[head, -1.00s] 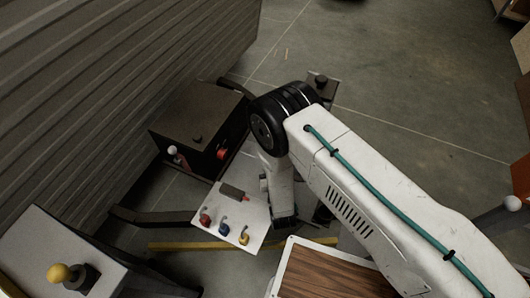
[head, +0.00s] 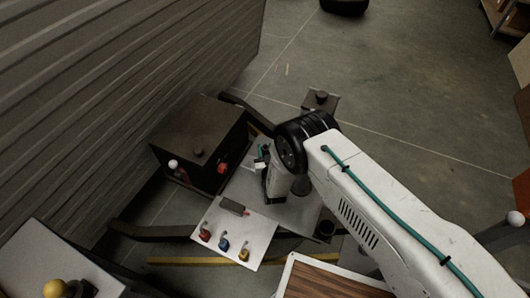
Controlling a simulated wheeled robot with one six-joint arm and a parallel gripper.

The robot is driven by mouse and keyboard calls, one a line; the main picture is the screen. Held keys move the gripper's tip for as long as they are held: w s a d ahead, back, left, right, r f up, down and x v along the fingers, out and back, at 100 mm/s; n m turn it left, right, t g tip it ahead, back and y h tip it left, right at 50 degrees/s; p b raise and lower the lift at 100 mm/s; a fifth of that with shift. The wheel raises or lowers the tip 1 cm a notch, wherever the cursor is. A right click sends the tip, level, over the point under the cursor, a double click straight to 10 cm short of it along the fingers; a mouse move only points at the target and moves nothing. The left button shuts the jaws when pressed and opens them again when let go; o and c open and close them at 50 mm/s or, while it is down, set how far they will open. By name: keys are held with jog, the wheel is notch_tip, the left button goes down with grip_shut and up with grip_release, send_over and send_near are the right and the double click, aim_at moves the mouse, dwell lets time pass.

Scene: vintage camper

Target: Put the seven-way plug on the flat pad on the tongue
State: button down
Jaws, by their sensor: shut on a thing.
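My gripper (head: 265,168) shows beyond my white wrist, low over the trailer tongue and just right of the dark box. It is shut on a small dark thing, which I take for the seven-way plug; its shape is mostly hidden by the fingers and wrist. A flat grey plate (head: 298,213) on the tongue lies below and right of the gripper, partly covered by my arm. I take it for the flat pad; its visible part is bare. The gap between plug and plate cannot be judged.
A pale panel (head: 240,238) carries red, blue and yellow knobs and a grey block (head: 233,206). The dark box (head: 200,140) with a red knob stands left of my gripper. A ribbed wall rises at left. A wood-topped panel (head: 325,282) lies in front. Open floor lies behind.

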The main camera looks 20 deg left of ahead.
jog(key=shift+f, duration=0.8)
jog(key=shift+f, duration=0.15)
jog(key=c, duration=1)
grip_release()
jog(key=shift+c, duration=0.2)
jog(key=v, duration=1.2)
